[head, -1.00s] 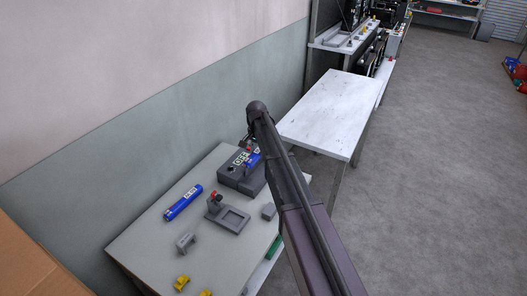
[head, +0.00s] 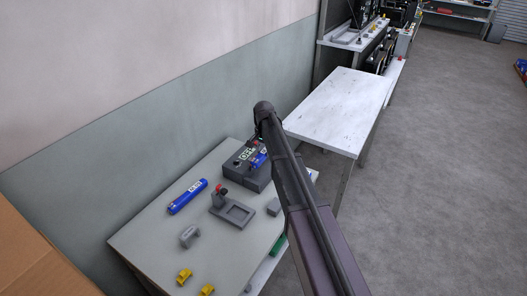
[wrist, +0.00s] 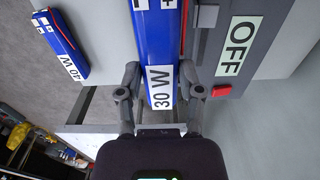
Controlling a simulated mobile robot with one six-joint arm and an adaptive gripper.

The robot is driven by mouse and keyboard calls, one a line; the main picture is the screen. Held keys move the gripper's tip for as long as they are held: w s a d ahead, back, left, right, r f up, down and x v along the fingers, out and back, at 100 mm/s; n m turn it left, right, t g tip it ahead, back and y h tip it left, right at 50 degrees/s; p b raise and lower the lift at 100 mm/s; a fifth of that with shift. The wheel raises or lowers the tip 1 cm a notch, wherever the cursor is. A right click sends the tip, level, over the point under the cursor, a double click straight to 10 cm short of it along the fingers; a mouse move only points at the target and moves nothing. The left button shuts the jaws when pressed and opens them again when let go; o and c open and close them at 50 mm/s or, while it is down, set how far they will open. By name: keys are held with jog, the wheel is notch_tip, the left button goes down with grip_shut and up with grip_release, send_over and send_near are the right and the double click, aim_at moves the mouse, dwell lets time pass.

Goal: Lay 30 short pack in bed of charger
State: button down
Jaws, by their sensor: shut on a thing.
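A short blue pack labelled 30 W (wrist: 160,60) is held between the two fingers of my gripper (wrist: 160,88), which is shut on it. The pack shows small in the head view (head: 259,160), at the charger. The charger (head: 236,170) is a dark grey box at the back right of the bench, partly hidden by my arm. In the wrist view its OFF label (wrist: 237,47) and red button (wrist: 222,91) are right of the pack. I cannot tell whether the pack touches the bed. Another blue pack, labelled 40 W (wrist: 62,45), lies to the left.
On the grey bench (head: 150,235) lie a long blue pack (head: 187,196), a grey fixture with a red knob (head: 232,209), a small grey block (head: 273,207), a grey bracket (head: 189,236) and yellow pieces (head: 184,275). An empty white table (head: 340,103) stands beyond.

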jog(key=b, duration=0.6)
send_over(264, 175)
jog(key=shift+f, duration=3.5)
jog(key=shift+f+b, duration=1.45)
jog(key=shift+b, duration=0.25)
jog(key=shift+c, duration=0.8)
grip_release()
jog(key=shift+w+a+r, duration=0.1)
jog(key=shift+r, duration=0.05)
notch_tip(264, 175, up, 13)
jog(key=p, duration=1.3)
jog(key=shift+d+f, duration=0.3)
jog(key=s+d+f+b, duration=0.2)
jog(key=d+f+b, duration=0.1)
jog(key=d, duration=0.6)
jog(key=shift+d+f+b, duration=0.25)
jog(key=shift+d+b, duration=0.05)
jog(key=shift+b, duration=0.1)
